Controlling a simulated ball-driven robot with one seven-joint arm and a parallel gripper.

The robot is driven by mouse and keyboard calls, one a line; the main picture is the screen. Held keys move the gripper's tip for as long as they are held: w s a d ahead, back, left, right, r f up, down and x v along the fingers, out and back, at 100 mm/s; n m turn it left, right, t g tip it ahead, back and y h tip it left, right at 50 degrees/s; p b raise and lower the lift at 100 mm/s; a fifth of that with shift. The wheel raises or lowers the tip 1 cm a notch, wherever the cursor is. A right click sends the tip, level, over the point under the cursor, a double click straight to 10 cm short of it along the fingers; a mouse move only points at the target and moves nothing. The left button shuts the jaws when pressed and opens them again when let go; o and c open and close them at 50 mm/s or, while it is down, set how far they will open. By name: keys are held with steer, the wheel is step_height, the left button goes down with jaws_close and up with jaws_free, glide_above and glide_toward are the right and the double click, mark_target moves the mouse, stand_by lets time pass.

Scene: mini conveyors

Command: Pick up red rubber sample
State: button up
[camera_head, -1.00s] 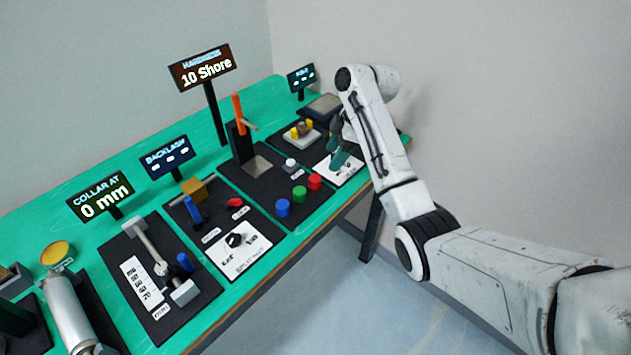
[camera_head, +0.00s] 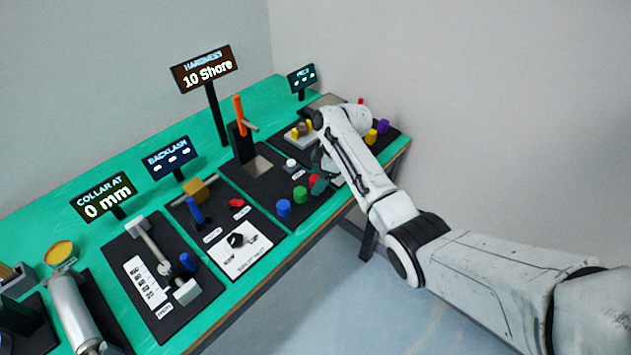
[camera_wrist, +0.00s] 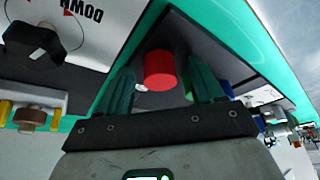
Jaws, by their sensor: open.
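The red rubber sample (camera_wrist: 159,72) is a small red cylinder. In the wrist view it stands between and a little beyond the tips of my gripper's two green fingers. My gripper (camera_wrist: 163,90) is open and empty. In the head view the red sample (camera_head: 313,181) is partly hidden by my gripper (camera_head: 318,183), which is low beside it. A green sample (camera_head: 300,194) and a blue sample (camera_head: 284,208) stand in a row with it on the dark hardness-station mat. I cannot tell whether the fingers touch the red sample.
The hardness tester with its orange lever (camera_head: 238,115) and a white knob (camera_head: 291,165) stand behind the samples. A white panel with a black knob (camera_head: 238,241) lies to the left. Yellow (camera_head: 371,136) and purple (camera_head: 384,127) pieces stand to the right, beyond my arm. The table's front edge is close.

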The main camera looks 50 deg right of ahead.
steer(key=shift+c, duration=0.5)
steer(key=c, duration=1)
steer(key=shift+r, duration=0.2)
